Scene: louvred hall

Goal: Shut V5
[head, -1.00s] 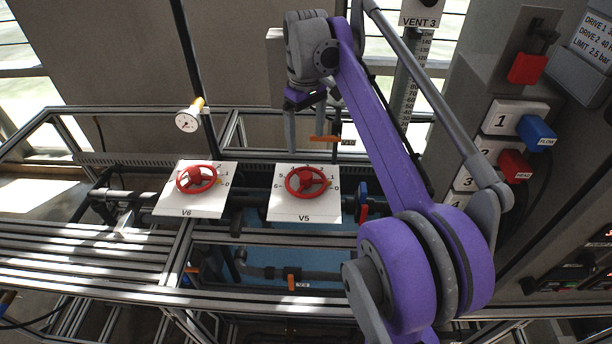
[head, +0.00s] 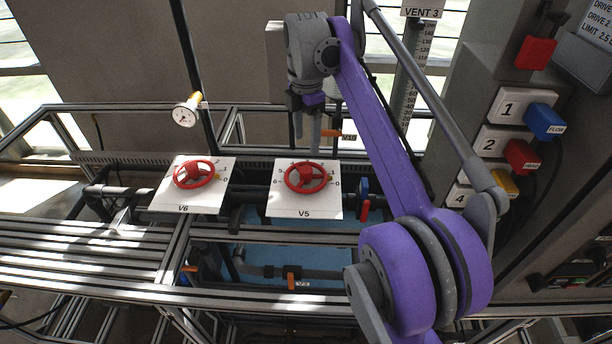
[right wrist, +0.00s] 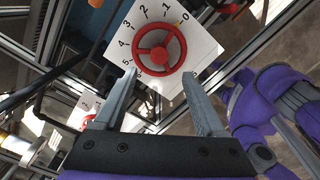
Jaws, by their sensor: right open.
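V5 is a red handwheel (head: 306,177) on a white plate with a number dial, in the middle of the head view. In the right wrist view its wheel (right wrist: 160,48) shows from above, with numbers 0 to 6 round it and a yellow mark at the rim near 0. My right gripper (head: 307,136) hangs behind and above the V5 plate, fingers pointing down. In the right wrist view my right gripper (right wrist: 168,85) is open and empty. Its fingertips are on either side below the wheel in the picture and appear apart from it. My left gripper is not in view.
V6, a similar red handwheel (head: 193,174), is left of V5. A gauge (head: 186,114) stands behind it. An orange handle (head: 331,133) is close beside my right gripper. A blue-and-red handle (head: 364,200) is right of the V5 plate. Metal rails (head: 90,245) run in front.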

